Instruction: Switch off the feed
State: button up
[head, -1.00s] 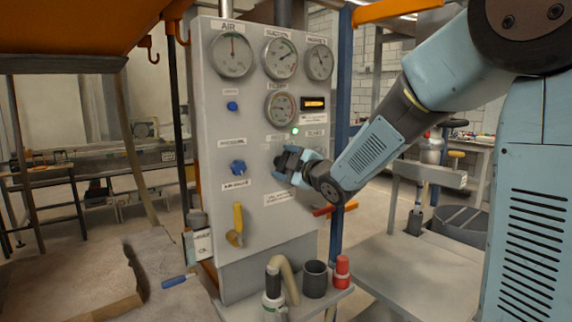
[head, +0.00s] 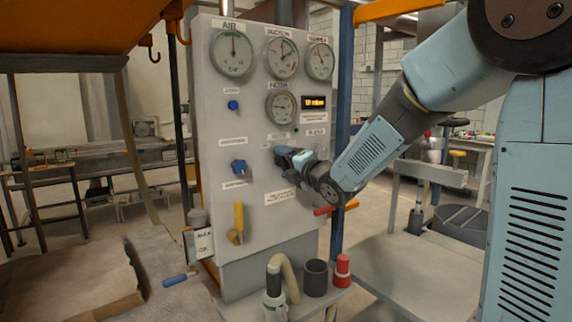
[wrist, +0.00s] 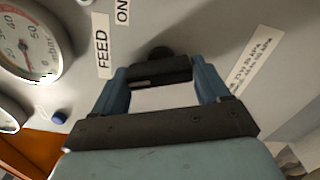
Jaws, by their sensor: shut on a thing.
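The grey control panel (head: 222,120) stands in front of me with gauges and controls. In the wrist view, labels "FEED" (wrist: 102,51) and "ON" (wrist: 123,10) are on the panel beside a dark knob (wrist: 159,52). The small indicator lamp (head: 295,130) above the gripper is dark. The display (head: 314,102) is lit amber, its text too small to read.
A blue post (head: 341,120) stands right of the panel.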

jog(key=shift+s+f+n, duration=0.1)
jog(key=shift+f+n, duration=0.1)
jog(key=shift+n, duration=0.45)
jog(key=shift+f+n, duration=0.2)
jog(key=shift+n, duration=0.45)
jog(key=o, duration=0.7)
jog(key=shift+d, duration=0.1)
jog(key=shift+o, duration=1.3)
jog(key=shift+r, duration=0.15)
jog(key=v, duration=1.3)
jog(key=shift+s+d, duration=0.2)
jog(key=shift+s, duration=0.05)
